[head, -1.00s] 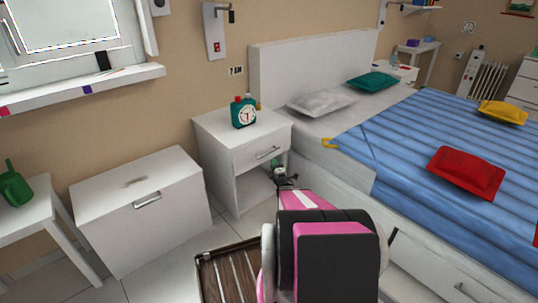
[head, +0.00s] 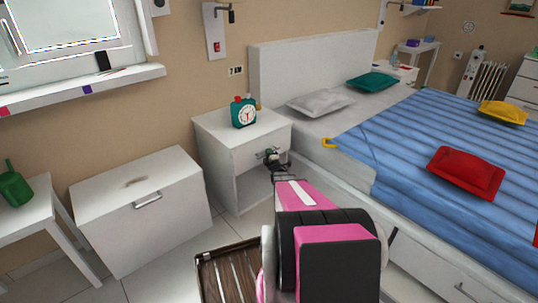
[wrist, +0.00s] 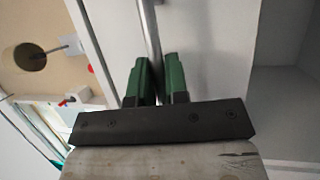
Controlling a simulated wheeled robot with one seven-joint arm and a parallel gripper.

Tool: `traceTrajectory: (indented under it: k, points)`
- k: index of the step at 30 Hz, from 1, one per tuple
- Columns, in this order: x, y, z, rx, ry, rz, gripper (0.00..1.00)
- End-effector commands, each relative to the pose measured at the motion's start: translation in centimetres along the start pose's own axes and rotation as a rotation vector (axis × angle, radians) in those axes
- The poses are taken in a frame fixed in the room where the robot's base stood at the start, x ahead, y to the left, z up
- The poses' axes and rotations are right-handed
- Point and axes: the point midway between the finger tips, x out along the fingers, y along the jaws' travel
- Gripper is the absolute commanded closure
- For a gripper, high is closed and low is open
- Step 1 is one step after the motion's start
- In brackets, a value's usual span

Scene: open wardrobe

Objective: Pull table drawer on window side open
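The white bedside table (head: 238,190) stands between the bed and the white chest, with a drawer at its top and an open compartment below. Its drawer front (head: 245,155) looks closed in the head view. My gripper (head: 268,155) is at the drawer's handle, covering most of it. In the wrist view, my gripper's two green fingers (wrist: 159,80) are close together, with the metal handle bar (wrist: 149,30) running between them. The fingers look shut on the bar. The white drawer front (wrist: 215,45) also shows there.
The bed (head: 370,150) is close on the right. A white chest (head: 140,210) stands on the left under the window. A brown slatted crate (head: 228,272) lies near my arm.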

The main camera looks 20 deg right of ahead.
Motion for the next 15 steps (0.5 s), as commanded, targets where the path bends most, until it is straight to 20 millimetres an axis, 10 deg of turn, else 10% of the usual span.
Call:
traceTrajectory:
  k: [15]
  points:
    - [-2.5,0.6,0.9,-0.002,-0.001,-0.002,1.0]
